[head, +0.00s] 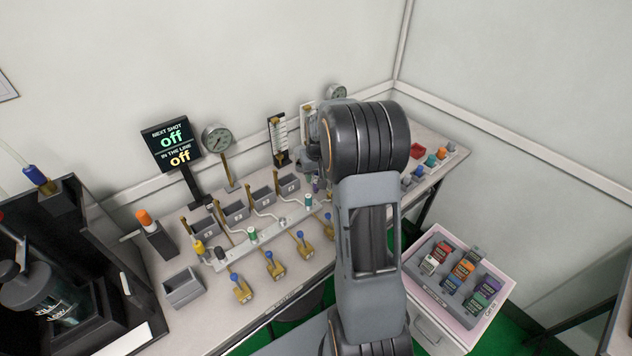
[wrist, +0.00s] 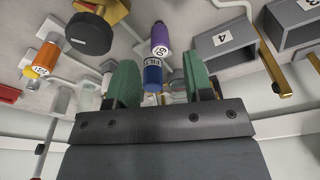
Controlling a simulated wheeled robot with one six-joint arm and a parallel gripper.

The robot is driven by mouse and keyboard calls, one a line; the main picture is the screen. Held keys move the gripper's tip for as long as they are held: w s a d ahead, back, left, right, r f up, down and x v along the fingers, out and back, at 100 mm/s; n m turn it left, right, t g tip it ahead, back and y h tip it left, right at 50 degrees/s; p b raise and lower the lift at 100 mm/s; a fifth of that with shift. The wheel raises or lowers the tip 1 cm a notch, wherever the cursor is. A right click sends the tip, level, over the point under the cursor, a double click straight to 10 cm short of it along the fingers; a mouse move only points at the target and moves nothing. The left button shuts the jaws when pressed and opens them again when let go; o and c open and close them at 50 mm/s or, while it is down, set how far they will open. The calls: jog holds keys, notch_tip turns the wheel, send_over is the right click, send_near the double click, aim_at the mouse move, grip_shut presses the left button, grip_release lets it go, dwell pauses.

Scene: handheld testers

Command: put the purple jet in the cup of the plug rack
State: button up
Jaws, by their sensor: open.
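The purple jet (wrist: 160,38) shows in the wrist view as a short purple cylinder with a white numbered label, upper centre, beyond the fingertips. In the head view a small purple spot (head: 315,185) shows beside my arm. My gripper (wrist: 160,85) is open, with green fingers apart. A blue cylinder with a white label (wrist: 152,76) shows between them, in front of the purple jet; I cannot tell whether anything touches. My arm hides the gripper in the head view. I cannot clearly identify the plug rack's cup; a row of coloured plugs (head: 430,161) stands at the bench's far right.
Numbered grey boxes (head: 236,211) stand behind the long pale rail (head: 262,235) with brass valves (head: 274,264) in front. In the wrist view, an orange piece (wrist: 45,60) and a black knob (wrist: 89,33) lie left; grey box 4 (wrist: 224,40) is right.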

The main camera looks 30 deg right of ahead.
notch_tip(320, 180, up, 6)
jog(key=s+a+r+n, duration=0.1)
jog(key=s+a+r, duration=0.3)
jog(key=s+a, duration=0.4)
jog(key=shift+s+a+r+t, duration=0.15)
jog(key=shift+a+r+t, duration=0.2)
jog(key=shift+a, duration=0.5)
jog(key=shift+o, duration=0.5)
jog(key=s+a+n, duration=0.1)
jog(key=s+a, duration=0.6)
jog(key=s, duration=0.3)
jog(key=shift+s+n, duration=0.4)
jog(key=w+d+f+m+g+p, duration=0.25)
jog(key=w+d+m+p, duration=0.65)
jog(key=w+d+m, duration=0.75)
jog(key=shift+n, duration=0.95)
jog(key=w+f, duration=0.1)
jog(key=f, duration=0.1)
jog(key=w+f, duration=0.1)
jog(key=f, duration=0.2)
jog(key=w+f, duration=0.1)
jog(key=f, duration=0.1)
jog(key=shift+w+d+f+p, duration=0.2)
jog(key=shift+w+f+p, duration=0.1)
jog(key=shift+f+p, duration=0.1)
jog(key=shift+d+f+p, duration=0.1)
jog(key=shift+f+p, duration=0.4)
jog(key=shift+f, duration=2.2)
